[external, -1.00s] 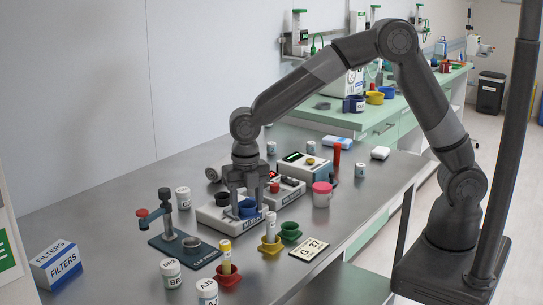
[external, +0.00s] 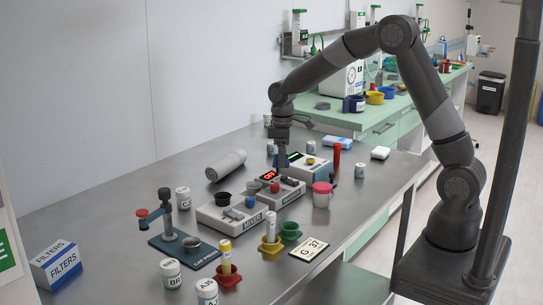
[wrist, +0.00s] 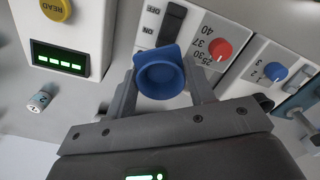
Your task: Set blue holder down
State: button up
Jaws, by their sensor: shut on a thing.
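My gripper (wrist: 160,100) is shut on the blue holder (wrist: 161,77), which sits between its two fingers in the wrist view. The holder is an open blue cup with a flared rim. In the external view my gripper (external: 281,168) is at the back of the table, behind the heater unit (external: 279,191) and left of the reader (external: 304,167). The holder is mostly hidden there by the fingers. I cannot tell whether its bottom touches anything. The mixer (external: 231,217) stands in front, with a black cup (external: 222,198) on its left part.
A grey cylinder (external: 226,165) lies left of my gripper. A pink-lidded jar (external: 322,195), a green holder (external: 290,230) and a yellow holder (external: 270,245) stand toward the front right.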

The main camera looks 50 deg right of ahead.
jog(key=d+m, duration=0.1)
jog(key=m, duration=0.2)
jog(key=d+m, duration=0.2)
jog(key=m, duration=0.1)
jog(key=d+m, duration=0.1)
jog(key=m, duration=0.3)
jog(key=shift+d, duration=0.15)
jog(key=shift+w, duration=0.1)
dwell(0.4)
jog(key=w+d+n, duration=0.1)
jog(key=w, duration=0.1)
jog(key=w+d+r+n, duration=0.1)
jog(key=w+d, duration=0.1)
jog(key=w, duration=0.1)
jog(key=w+d+n, duration=0.1)
jog(key=w+d, duration=0.1)
jog(key=w, duration=0.1)
jog(key=shift+r, duration=0.3)
send_over(249, 181)
notch_tip(249, 181, down, 7)
jog(key=shift+a+r, duration=0.1)
jog(key=shift+a, duration=0.05)
jog(key=shift+f, duration=2.05)
jog(key=shift+f, duration=0.15)
